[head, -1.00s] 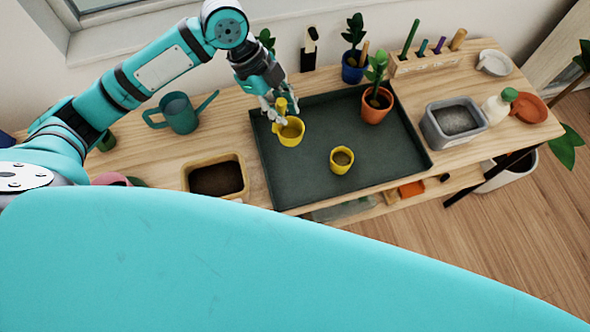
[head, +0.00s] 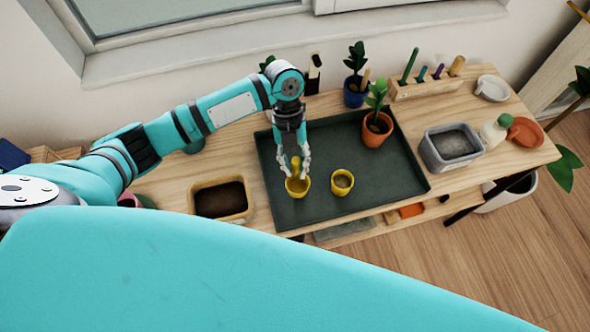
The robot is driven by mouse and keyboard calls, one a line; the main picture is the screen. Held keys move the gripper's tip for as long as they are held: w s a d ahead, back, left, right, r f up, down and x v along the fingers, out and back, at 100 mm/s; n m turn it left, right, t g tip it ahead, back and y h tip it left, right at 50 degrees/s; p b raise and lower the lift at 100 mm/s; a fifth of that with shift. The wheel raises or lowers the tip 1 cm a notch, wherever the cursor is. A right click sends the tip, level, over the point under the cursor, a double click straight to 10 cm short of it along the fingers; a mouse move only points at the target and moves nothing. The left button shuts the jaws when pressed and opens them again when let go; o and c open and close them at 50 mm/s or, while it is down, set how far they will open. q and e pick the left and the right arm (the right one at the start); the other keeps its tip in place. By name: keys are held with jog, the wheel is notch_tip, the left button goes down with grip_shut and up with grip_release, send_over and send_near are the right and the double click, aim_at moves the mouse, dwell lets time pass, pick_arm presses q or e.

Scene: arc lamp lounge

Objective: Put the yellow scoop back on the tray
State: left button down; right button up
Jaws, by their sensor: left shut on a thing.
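The yellow scoop (head: 298,187) hangs upright from my left gripper (head: 296,167), its handle between the fingers and its cup below. My left gripper is shut on that handle over the left front part of the dark green tray (head: 330,141). Whether the scoop's cup touches the tray floor I cannot tell. A small yellow pot (head: 342,183) stands on the tray just to the right of the scoop, with a narrow gap between them. My right gripper is not in view.
An orange pot with a plant (head: 376,131) stands in the tray's back right. A soil-filled tan box (head: 221,200) is left of the tray, a grey bin (head: 450,147) right of it. A tool block (head: 427,86) and blue pot (head: 355,94) stand behind. The tray's middle is clear.

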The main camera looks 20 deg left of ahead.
aim_at(295, 173)
pick_arm(q)
notch_tip(295, 173, down, 2)
jog(key=shift+f+p, duration=0.2)
jog(key=shift+p, duration=0.1)
jog(key=shift+f, duration=0.5)
jog(key=shift+f, duration=0.15)
jog(key=c, duration=1.2)
grip_release()
